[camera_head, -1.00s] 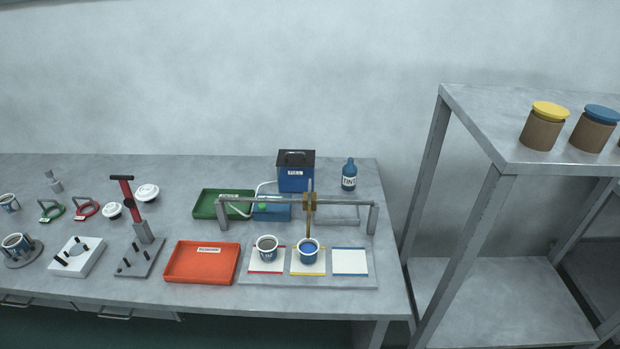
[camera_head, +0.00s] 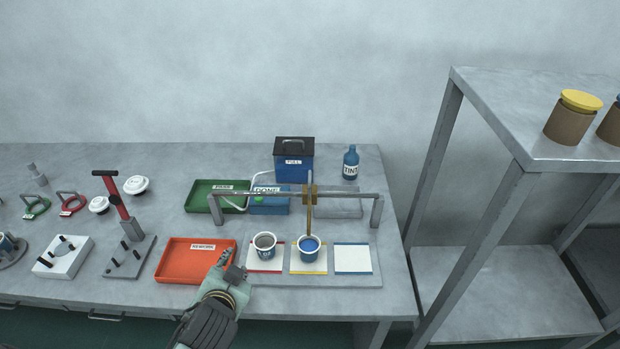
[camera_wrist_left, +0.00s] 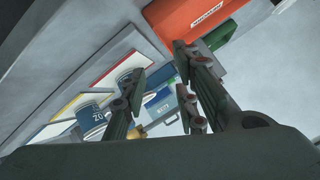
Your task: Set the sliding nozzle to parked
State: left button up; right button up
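The sliding nozzle is a brass block (camera_head: 310,193) on a grey horizontal rail (camera_head: 265,195), with a thin brass tube pointing down. It stands above a cup with blue contents (camera_head: 308,249) on the yellow-edged pad (camera_head: 323,269). A second cup, with grey contents (camera_head: 265,246), stands on the red-edged pad (camera_head: 255,268). The blue-edged pad (camera_head: 353,259) is bare. My left gripper (camera_head: 231,265) is left of the cups, beside the red tray, apart from the nozzle. In the left wrist view its fingers (camera_wrist_left: 160,72) are spread and empty. My right gripper is not in view.
A red tray (camera_head: 166,268) lies left of the pads. A shelf rack (camera_head: 480,110) stands at right.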

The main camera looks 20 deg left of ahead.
aim_at(310, 177)
pick_arm(q)
jog(key=w+r+m+t+h, duration=0.2)
jog(key=w+r+m+t, duration=0.65)
jog(key=w+r, duration=0.6)
jog(key=w+d+f+m+g+h, duration=0.1)
jog(key=w+d+m+h, duration=0.2)
jog(key=m, duration=0.2)
jog(key=w+d+f+m+g+h, duration=0.2)
jog(key=w+d+m+h, duration=0.1)
jog(key=w+d+m, duration=0.1)
jog(key=w+d+f+m+g+h, duration=0.1)
jog(key=w+d+m+h, duration=0.2)
jog(key=d+m+h, duration=0.1)
jog(key=shift+w+f+m+g, duration=0.25)
jog(key=shift+f+m, duration=0.1)
jog(key=shift+m, duration=0.5)
jog(key=shift+c, duration=0.4)
grip_shut()
